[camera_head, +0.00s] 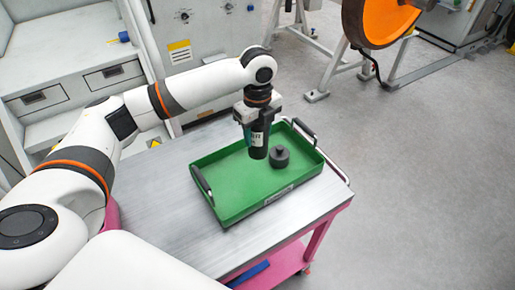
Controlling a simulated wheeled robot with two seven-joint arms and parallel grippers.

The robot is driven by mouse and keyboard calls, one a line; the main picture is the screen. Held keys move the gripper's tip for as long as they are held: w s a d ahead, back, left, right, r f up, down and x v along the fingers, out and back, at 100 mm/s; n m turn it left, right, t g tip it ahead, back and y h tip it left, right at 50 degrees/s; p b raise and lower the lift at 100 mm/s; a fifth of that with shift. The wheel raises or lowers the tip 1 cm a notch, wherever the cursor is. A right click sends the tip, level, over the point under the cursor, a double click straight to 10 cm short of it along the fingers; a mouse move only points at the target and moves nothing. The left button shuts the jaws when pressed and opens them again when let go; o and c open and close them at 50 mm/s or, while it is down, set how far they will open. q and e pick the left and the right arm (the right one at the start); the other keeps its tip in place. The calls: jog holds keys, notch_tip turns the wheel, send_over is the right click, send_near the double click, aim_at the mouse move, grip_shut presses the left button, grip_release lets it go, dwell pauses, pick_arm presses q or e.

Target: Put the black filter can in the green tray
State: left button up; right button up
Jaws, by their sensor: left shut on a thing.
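The green tray (232,208) lies on the metal top of a cart, with a dark handle at each end. My left gripper (254,121) points down over the tray's right half. It is shut on the black filter can (258,148), an upright dark cylinder with a pale label. The can's lower end is over the tray's inside; I cannot tell whether it touches the floor of the tray. The gripper hides the can's upper part. My right gripper is not in view.
A black round part with a small knob (279,158) sits in the tray, just right of the can. The cart top (165,205) is bare left of the tray. Drawers (75,85) stand behind, and an orange wheel (385,20) on a stand is at the back right.

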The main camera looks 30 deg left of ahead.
aim_at(257, 143)
pick_arm(q)
jog(key=shift+w+a+m, duration=0.15)
jog(key=shift+w+m, duration=0.05)
jog(key=shift+m, duration=0.1)
jog(key=shift+a+f, duration=0.1)
jog(key=shift+f, duration=0.1)
jog(key=shift+m, duration=0.3)
notch_tip(257, 143, down, 5)
jog(key=shift+w+r+p, duration=0.1)
jog(key=shift+r+p, duration=0.1)
jog(key=shift+p, duration=0.3)
jog(key=shift+f+p, duration=0.45)
jog(key=shift+f, duration=2)
jog(key=shift+f, duration=0.15)
jog(key=o, duration=1.1)
jog(key=shift+o, duration=0.2)
